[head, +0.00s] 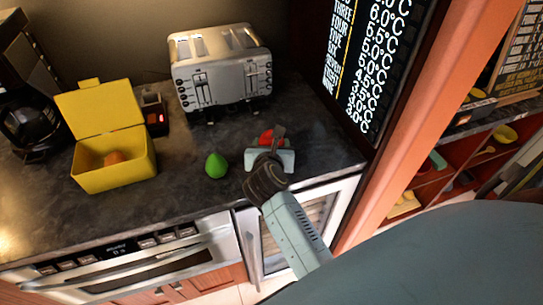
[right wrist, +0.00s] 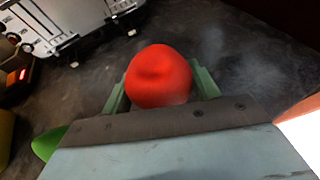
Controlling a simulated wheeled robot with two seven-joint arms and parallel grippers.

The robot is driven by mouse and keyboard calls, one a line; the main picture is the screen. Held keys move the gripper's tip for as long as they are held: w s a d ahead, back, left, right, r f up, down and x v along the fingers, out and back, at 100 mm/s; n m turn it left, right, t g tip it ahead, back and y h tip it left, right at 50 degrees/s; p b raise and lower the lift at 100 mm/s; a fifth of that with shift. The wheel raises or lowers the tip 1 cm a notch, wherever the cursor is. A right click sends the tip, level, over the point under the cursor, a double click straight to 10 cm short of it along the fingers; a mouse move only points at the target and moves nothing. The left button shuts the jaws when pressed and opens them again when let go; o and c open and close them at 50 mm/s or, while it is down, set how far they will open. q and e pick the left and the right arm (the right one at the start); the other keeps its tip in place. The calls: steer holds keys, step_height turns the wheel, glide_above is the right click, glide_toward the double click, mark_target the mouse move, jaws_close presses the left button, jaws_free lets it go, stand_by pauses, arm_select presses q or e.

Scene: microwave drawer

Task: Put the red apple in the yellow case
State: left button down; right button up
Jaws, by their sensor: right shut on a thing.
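The red apple (head: 266,137) is at my right gripper (head: 270,152) on the counter's right part, partly hidden by it in the head view. In the right wrist view the apple (right wrist: 158,77) sits between the two green fingers, and the gripper (right wrist: 160,88) is shut on it. I cannot tell whether the apple touches the counter. The yellow case (head: 115,172) stands on the left of the counter with its lid up. A brownish-orange round thing (head: 114,158) lies inside it. My left gripper is not in view.
A green pear-shaped fruit (head: 216,166) stands on the counter between the case and my right gripper. A silver toaster (head: 220,70) is behind. A small dark device with a red light (head: 154,115) stands beside the case. A coffee maker (head: 28,115) is far left.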

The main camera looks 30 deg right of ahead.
steer(key=shift+f+b, duration=0.35)
steer(key=shift+f, duration=1.5)
steer(key=shift+f, duration=0.2)
steer(key=o, duration=1.1)
steer(key=shift+c, duration=0.2)
steer(key=shift+r, duration=0.1)
